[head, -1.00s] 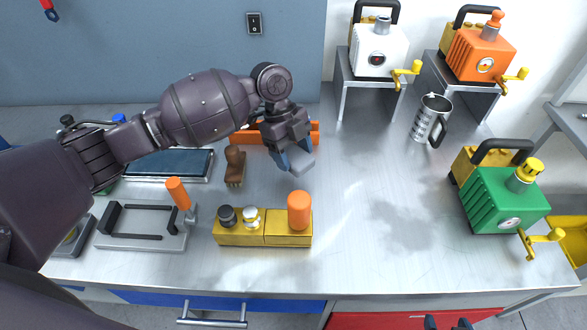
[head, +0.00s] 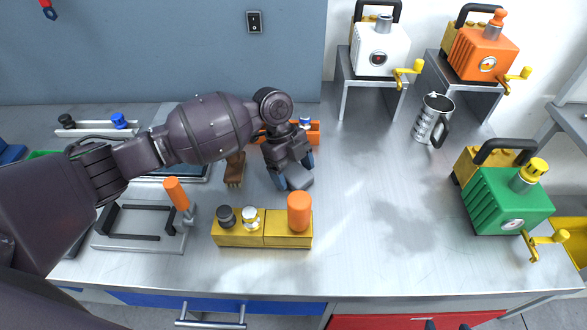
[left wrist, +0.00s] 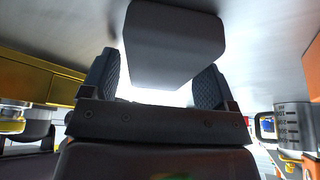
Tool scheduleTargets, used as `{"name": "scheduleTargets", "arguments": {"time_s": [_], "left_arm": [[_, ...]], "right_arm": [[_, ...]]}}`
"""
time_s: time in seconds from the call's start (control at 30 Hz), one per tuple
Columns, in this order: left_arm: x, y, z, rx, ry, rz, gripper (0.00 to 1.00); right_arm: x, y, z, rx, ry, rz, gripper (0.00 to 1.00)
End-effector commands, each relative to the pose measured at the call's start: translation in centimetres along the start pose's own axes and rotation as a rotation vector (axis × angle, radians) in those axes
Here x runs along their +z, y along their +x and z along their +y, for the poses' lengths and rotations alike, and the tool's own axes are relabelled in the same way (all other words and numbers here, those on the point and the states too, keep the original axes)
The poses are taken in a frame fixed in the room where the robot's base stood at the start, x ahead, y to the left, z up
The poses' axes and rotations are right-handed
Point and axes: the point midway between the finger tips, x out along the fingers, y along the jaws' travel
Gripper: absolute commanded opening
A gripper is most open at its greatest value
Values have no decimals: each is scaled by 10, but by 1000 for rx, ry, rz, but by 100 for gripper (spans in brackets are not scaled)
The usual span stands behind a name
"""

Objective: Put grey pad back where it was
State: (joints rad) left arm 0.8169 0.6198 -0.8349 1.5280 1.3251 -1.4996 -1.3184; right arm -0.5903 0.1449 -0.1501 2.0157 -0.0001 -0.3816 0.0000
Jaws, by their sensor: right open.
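The grey pad (head: 299,181) is a small pale block at the fingertips of my left gripper (head: 293,171), over the middle of the table behind the yellow block. In the left wrist view the pad (left wrist: 175,45) shows large between the two dark fingers and partly covers the right one. My left gripper is shut on it. I cannot tell whether the pad touches the tabletop. Only the dark tips of my right gripper (head: 446,325) show at the bottom edge of the head view; it is open, away from the pad.
A yellow block (head: 240,235) with knobs and an orange cylinder (head: 299,211) stands just in front of the pad. A brown brush (head: 235,170) is to its left, an orange tray (head: 314,133) behind. A steel mug (head: 432,120) and green machine (head: 505,199) stand right. The table's middle right is clear.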

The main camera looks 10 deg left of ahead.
Motion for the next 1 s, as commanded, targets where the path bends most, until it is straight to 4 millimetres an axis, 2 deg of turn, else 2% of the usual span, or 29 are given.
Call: {"name": "scheduleTargets", "arguments": {"time_s": [0.27, 0.43, 1.0], "left_arm": [[0, -1, 0, 0, 0, 0, 86], [-1, -10, 0, -1, 0, -1, 86], [-1, -107, 0, -1, 1, -1, 86]], "right_arm": [[-1, 0, 0, 0, 0, 3, 65], [-4, 0, 0, 0, 0, 7, 65], [-7, -3, 1, 2, 0, 9, 65]]}}
